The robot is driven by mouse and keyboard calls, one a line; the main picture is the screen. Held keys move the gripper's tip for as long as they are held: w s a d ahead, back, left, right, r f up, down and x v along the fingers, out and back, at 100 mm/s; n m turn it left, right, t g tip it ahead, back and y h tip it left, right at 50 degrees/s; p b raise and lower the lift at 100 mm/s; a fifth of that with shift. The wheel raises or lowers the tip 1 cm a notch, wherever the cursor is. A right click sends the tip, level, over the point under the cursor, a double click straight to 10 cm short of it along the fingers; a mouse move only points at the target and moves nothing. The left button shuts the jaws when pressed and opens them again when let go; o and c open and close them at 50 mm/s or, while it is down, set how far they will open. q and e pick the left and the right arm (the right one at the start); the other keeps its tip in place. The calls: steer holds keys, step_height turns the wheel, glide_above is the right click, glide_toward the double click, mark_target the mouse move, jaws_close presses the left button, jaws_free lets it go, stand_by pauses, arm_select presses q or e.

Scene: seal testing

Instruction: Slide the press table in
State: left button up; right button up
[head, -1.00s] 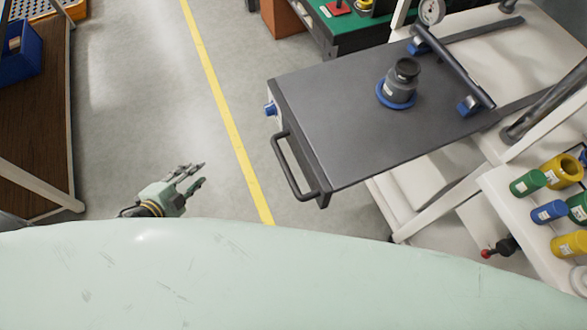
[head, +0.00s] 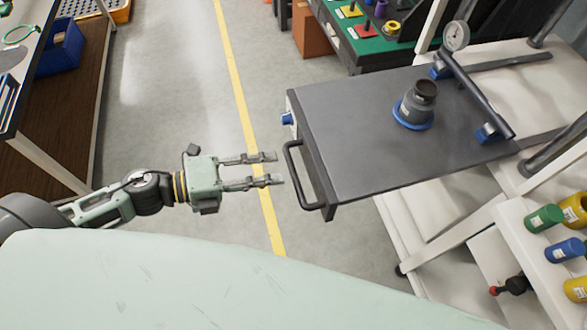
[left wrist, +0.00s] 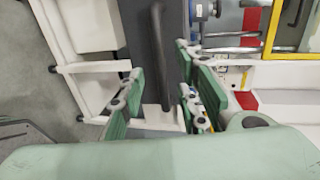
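The press table (head: 360,150) is a dark grey slab pulled out from a white frame at the right in the head view. A black bar handle (head: 300,180) is on its near left end. A dark grey weight-like part with a blue ring (head: 416,106) stands on it. My left gripper (head: 280,168) is open, its two fingers pointing right, just left of the handle and apart from it. In the left wrist view the handle (left wrist: 160,60) lies between the spread fingers, ahead of them. My right gripper is not in view.
A blue knob (head: 287,119) sits on the table's end. A gauge (head: 456,36) stands at the back. A wooden bench with a blue bin (head: 60,48) is at left. Floor between is clear.

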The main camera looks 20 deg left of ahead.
mark_target(293, 170)
arm_select(q)
steer(key=shift+p+x, duration=0.7)
steer(key=shift+x, duration=2.45)
steer(key=shift+c, duration=0.4)
jaws_close()
